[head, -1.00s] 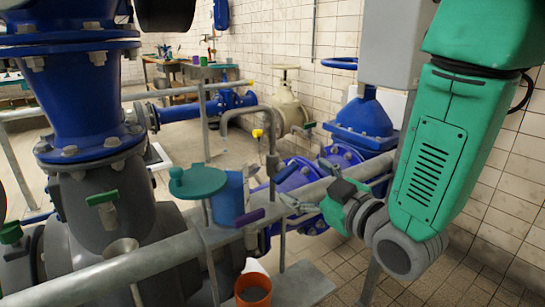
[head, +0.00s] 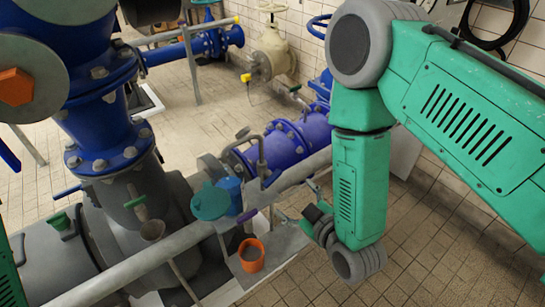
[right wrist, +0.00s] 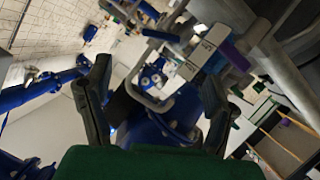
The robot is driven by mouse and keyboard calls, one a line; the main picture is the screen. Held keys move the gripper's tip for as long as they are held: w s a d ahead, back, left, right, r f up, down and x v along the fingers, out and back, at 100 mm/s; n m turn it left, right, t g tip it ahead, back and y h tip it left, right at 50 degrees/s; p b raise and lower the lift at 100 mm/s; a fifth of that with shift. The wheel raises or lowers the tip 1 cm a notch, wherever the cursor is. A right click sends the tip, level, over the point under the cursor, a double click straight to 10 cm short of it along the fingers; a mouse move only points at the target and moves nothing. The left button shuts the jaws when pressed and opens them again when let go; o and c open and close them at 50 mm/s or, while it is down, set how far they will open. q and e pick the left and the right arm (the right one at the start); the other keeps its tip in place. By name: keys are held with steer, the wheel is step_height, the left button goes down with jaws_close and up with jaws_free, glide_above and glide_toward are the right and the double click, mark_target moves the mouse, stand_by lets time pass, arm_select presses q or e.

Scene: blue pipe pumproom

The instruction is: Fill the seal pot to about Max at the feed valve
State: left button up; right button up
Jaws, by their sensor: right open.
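A small blue pot (head: 231,188), which appears to be the seal pot, stands on the rail bracket. A round teal lid or disc (head: 210,202) sits to its left; whether it covers any of the opening is unclear. My right gripper (head: 296,204) is open and empty, right of the pot and lever, apart from both. Its two fingers frame a bent grey pipe in the wrist view (right wrist: 155,103).
An orange cup (head: 252,256) stands below the lever on a grey ledge. A long grey rail (head: 150,262) crosses in front of the grey pump body. Blue flanged pipe (head: 290,140) lies behind. The tiled floor at lower right is clear.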

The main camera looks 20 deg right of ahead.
mark_target(274, 180)
arm_select(q)
step_height(274, 180, up, 2)
steer(key=shift+r+p, duration=0.25)
steer(key=shift+p, duration=0.55)
arm_select(e)
steer(key=x, duration=1.3)
steer(key=shift+f, duration=0.25)
